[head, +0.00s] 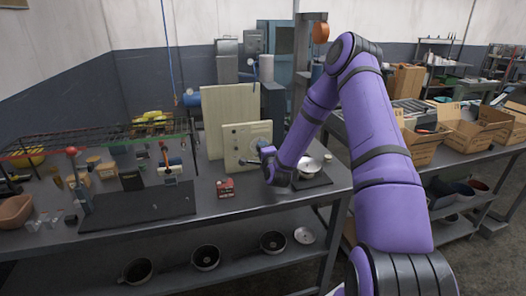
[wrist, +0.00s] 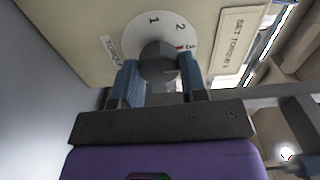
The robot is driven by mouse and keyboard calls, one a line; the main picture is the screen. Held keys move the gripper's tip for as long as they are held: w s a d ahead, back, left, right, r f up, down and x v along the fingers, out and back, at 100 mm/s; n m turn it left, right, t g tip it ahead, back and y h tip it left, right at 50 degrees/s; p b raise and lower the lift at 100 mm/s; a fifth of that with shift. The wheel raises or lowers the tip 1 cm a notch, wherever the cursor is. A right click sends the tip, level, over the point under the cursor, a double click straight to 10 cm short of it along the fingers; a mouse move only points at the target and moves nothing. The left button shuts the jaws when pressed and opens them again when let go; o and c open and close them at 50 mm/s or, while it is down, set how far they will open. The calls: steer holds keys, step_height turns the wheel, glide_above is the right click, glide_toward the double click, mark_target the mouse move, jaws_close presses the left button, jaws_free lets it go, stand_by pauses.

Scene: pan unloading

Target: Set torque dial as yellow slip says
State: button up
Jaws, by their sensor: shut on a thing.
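The torque dial (head: 262,129) is on an upright beige panel (head: 236,145) on the bench. In the wrist view its round white plate (wrist: 133,42) carries the numbers 1, 2 and 3, with a small red mark beside the 3. The dark grey knob (wrist: 160,57) sits at its middle. My gripper (wrist: 158,82) has its two blue fingers shut on opposite sides of the knob. A pale yellowish slip (wrist: 238,42) right of the dial reads "SET TORQUE"; the last character is too small to read surely. The fingers hide the plate's lower part.
A white "TORQUE" label (wrist: 112,52) is partly covered by the left finger. A taller cream board (head: 230,103) stands behind the panel.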

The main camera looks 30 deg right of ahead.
steer(key=shift+m, duration=0.3)
steer(key=o, duration=0.9)
steer(key=shift+s, duration=0.1)
steer(key=v, duration=1)
steer(key=shift+s, duration=0.3)
